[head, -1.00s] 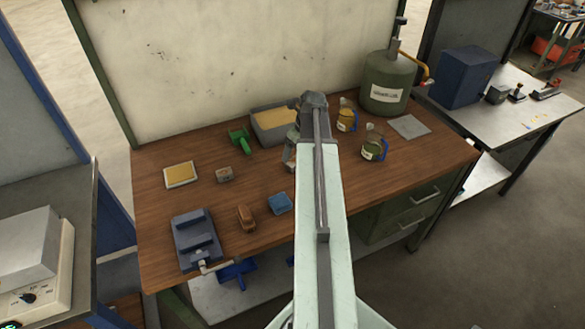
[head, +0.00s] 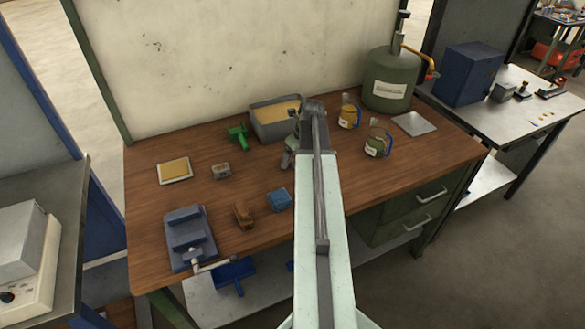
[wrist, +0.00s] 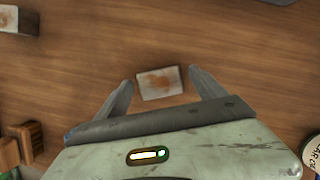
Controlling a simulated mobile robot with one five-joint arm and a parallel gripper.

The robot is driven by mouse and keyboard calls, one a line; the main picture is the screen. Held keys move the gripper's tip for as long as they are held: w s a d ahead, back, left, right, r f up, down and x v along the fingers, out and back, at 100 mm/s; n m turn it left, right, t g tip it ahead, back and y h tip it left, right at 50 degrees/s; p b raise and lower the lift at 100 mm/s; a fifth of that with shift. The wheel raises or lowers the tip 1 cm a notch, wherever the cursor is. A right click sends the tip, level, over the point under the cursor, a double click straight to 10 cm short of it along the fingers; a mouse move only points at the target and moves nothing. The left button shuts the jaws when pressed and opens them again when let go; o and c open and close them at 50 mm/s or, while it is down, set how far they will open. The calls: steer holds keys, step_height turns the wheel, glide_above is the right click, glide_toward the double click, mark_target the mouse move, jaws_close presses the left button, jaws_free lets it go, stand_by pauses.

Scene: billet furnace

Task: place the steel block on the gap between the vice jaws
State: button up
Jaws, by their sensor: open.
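A small pale grey block with a rusty brown patch on top, which looks like the steel block (wrist: 160,83), lies on the wooden bench in the wrist view. My gripper (wrist: 155,85) is open, with one finger on each side of this block and a gap to each. In the head view my gripper (head: 289,157) is partly behind my arm, and the block under it cannot be made out. The blue-grey vice (head: 187,240) stands at the bench's front left, its jaws apart with a gap between them.
A similar small block (head: 221,170) lies left of my gripper. A brown block (head: 243,215) and a blue block (head: 279,199) lie between vice and arm. A grey tray (head: 258,126) stands behind, and labelled jars (head: 376,146) stand to the right.

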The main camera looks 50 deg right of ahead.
steer(key=shift+r, duration=0.1)
steer(key=shift+c, duration=0.3)
jaws_close()
